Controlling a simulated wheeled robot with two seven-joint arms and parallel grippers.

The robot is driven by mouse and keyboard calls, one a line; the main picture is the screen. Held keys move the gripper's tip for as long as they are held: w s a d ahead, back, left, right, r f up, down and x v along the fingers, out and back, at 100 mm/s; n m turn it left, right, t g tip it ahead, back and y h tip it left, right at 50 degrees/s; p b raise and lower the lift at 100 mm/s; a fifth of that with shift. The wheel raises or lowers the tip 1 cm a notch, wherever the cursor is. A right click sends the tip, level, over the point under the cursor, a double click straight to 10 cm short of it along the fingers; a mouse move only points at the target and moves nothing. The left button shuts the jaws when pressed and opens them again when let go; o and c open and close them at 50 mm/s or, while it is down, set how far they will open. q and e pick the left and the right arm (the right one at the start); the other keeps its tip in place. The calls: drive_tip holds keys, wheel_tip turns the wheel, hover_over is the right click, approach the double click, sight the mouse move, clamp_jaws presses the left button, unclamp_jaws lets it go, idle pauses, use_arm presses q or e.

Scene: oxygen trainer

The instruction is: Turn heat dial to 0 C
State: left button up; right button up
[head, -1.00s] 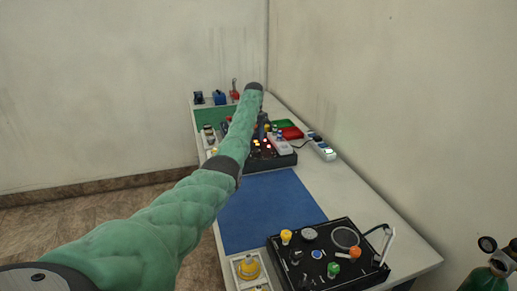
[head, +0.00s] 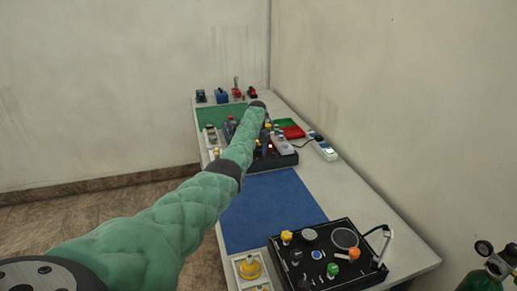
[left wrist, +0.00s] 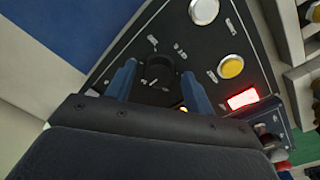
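The black heat dial (left wrist: 160,64) is a dark round knob on the black control panel (left wrist: 210,60) in the left wrist view. My left gripper (left wrist: 160,73) is open, with one blue finger on each side of the dial. The dial lies between the fingertips; I cannot tell whether they touch it. The panel's markings are too small to read. In the head view my green padded left arm reaches to the far panel (head: 284,161) and hides part of it, including the dial. My right gripper is not in view.
A white button (left wrist: 204,11), a yellow button (left wrist: 231,66) and a red lit display (left wrist: 243,99) sit near the dial. A blue mat (head: 265,210) lies in front of the far panel. A second black panel (head: 320,275) stands nearer. A wall borders the table at right.

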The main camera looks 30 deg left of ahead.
use_arm(q)
drive_tip(key=c, duration=0.9)
